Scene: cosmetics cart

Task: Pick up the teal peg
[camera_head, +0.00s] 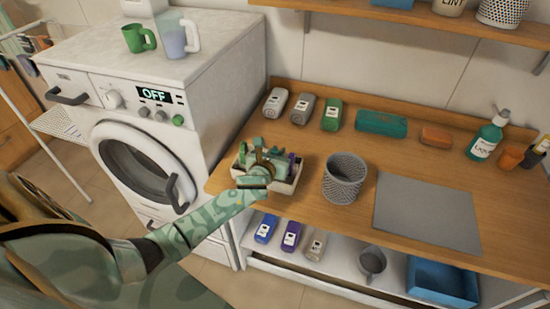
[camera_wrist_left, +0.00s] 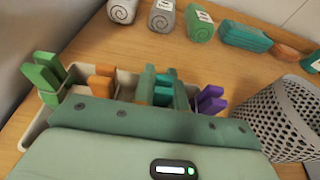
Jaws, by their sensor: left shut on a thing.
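The pegs stand in a pale divided box (camera_head: 283,187) at the left end of the wooden counter. In the left wrist view the box (camera_wrist_left: 72,114) holds green pegs (camera_wrist_left: 42,76) at the left, orange pegs (camera_wrist_left: 101,84) beside them and purple pegs (camera_wrist_left: 210,101) at the right. My left gripper (camera_head: 263,167) is over the box, its fingers reaching down into the middle. In the left wrist view its fingers are shut on the teal peg (camera_wrist_left: 163,91), which shows between them. The peg's lower part is hidden. My right gripper is not in view.
A grey mesh basket (camera_head: 345,178) stands close to the right of the box. A grey mat (camera_head: 427,213) lies to the right. A washing machine (camera_head: 150,110) stands to the left.

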